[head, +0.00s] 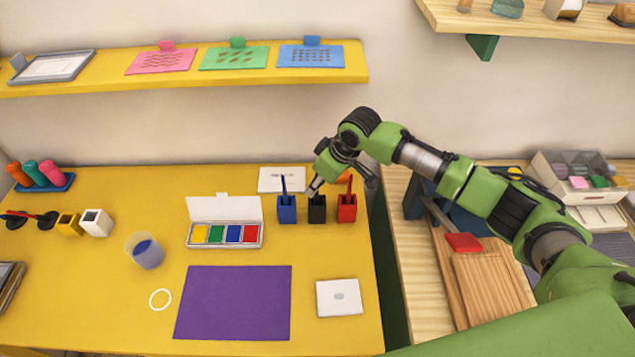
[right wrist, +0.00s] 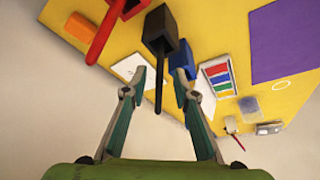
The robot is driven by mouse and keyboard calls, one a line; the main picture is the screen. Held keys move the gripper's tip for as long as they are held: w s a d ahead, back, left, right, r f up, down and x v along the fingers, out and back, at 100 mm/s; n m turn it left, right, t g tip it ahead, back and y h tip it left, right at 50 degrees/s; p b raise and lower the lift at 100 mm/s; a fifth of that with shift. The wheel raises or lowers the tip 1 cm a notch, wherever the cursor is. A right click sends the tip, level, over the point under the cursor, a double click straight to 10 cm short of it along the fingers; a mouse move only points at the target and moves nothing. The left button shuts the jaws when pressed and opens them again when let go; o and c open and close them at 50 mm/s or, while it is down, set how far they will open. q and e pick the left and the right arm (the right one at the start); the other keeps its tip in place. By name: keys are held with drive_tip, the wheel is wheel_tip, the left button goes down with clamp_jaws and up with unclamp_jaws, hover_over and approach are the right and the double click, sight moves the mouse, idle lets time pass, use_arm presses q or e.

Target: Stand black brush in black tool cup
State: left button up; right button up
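The black tool cup (head: 317,210) stands upright on the yellow table, between two other cups; it also shows in the right wrist view (right wrist: 167,27). The black brush (right wrist: 158,80) stands in it, its handle sticking out toward my right gripper. In the head view the brush is mostly hidden by the gripper. My right gripper (head: 315,186) is directly above the black cup. In the right wrist view the gripper (right wrist: 159,78) is open, a finger on each side of the brush handle, with gaps visible. My left gripper is not in view.
A blue cup (head: 286,211) with a blue brush stands close on the left, and a red cup (head: 346,211) with a red brush close on the right. A white card (head: 280,179) lies behind. An ink palette (head: 225,235) and purple mat (head: 235,303) lie nearer the front.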

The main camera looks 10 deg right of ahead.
drive_tip(key=shift+r, duration=0.15)
drive_tip(key=v, duration=1.1)
drive_tip(key=shift+d+r, duration=0.2)
drive_tip(key=shift+r, duration=0.1)
drive_tip(key=shift+s, duration=0.1)
idle(0.3)
